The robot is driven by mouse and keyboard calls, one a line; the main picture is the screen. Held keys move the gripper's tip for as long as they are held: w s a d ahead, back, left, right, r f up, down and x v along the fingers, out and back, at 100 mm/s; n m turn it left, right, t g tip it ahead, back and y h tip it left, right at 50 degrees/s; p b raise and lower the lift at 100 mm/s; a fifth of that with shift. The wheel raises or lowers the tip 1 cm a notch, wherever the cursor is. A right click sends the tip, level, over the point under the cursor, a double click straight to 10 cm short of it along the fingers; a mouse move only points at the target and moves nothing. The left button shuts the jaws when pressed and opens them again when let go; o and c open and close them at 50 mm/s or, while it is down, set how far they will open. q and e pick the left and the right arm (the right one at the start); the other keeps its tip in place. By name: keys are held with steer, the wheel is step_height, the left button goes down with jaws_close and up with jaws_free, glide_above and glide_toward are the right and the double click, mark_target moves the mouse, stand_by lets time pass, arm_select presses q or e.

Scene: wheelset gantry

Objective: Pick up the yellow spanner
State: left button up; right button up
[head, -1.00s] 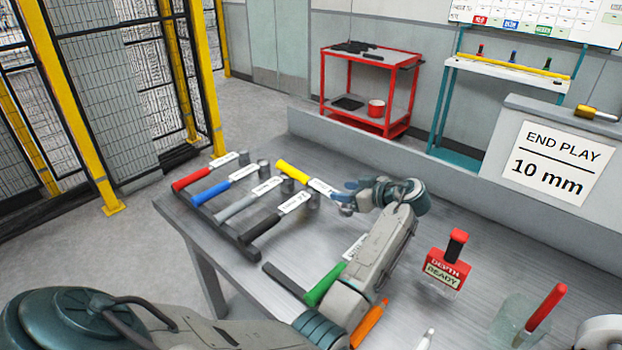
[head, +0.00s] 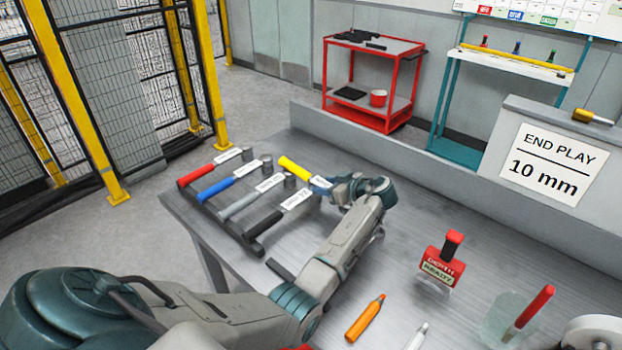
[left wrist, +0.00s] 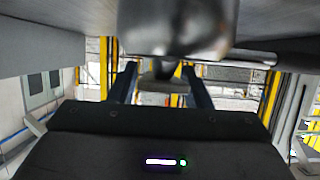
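The yellow spanner (head: 295,167) shows as a yellow handle with a white label, behind the row of other tools on the grey bench. Its far end is hidden by my left gripper. My left gripper (head: 328,187) is low over the bench at the labelled end of the yellow handle. In the left wrist view, the two dark blue fingers (left wrist: 160,80) stand well apart, with a blurred grey shape between them and a large dark rounded shape above. I cannot tell whether they touch the spanner. My right gripper is not in view.
Red (head: 194,176), blue (head: 214,189), grey (head: 238,207) and black (head: 265,223) handles lie in a row on a dark rack.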

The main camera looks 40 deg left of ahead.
arm_select(q)
jaws_close()
steer(key=shift+r, duration=0.1)
